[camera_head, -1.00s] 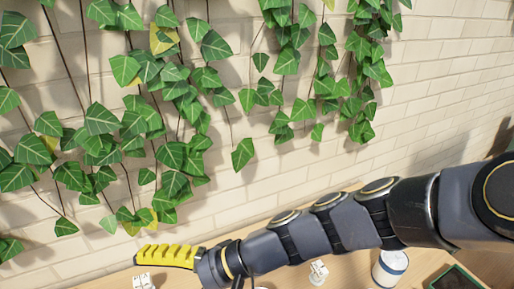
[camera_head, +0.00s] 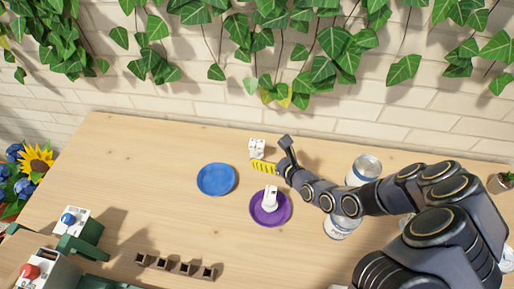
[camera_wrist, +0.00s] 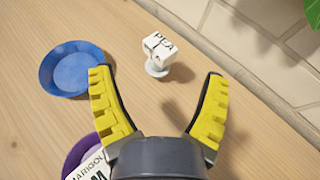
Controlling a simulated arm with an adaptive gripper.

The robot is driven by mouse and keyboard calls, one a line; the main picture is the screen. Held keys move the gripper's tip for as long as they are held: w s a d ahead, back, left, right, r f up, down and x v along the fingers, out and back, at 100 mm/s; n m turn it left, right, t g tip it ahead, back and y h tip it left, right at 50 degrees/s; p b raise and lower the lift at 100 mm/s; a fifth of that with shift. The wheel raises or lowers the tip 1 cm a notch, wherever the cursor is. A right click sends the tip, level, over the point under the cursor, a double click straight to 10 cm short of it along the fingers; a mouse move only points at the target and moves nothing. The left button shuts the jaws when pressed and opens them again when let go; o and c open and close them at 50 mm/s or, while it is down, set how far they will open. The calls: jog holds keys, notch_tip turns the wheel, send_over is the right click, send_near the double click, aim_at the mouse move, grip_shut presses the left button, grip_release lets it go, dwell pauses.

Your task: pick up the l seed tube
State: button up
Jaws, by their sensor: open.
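A white blocky seed tube marked "PEA" (camera_wrist: 160,45) stands upright on a small round base on the table, and it also shows in the head view (camera_head: 257,148). I cannot make out an L on it. A second white tube (camera_head: 270,197) stands on the purple saucer (camera_head: 255,216); its label reads "MARIGOLD" with an M (camera_wrist: 94,170) in the wrist view. My gripper (camera_wrist: 157,75) is open and empty, with its yellow-padded fingers spread toward the pea tube. In the head view my gripper (camera_head: 270,152) is just right of that tube.
An empty blue saucer (camera_head: 216,179) lies left of the purple one. White cans (camera_head: 367,165) stand behind and below my arm. A row of small brown pots (camera_head: 175,266) is at the front. Green devices (camera_head: 82,235) stand front left. The brick wall with ivy is behind.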

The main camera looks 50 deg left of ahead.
aim_at(259, 154)
jog(key=f, duration=0.2)
jog(key=a+f, duration=0.1)
jog(key=f, duration=0.2)
jog(key=shift+f, duration=0.3)
jog(key=shift+x, duration=3.2)
jog(key=shift+r, duration=0.2)
jog(key=c, duration=1.2)
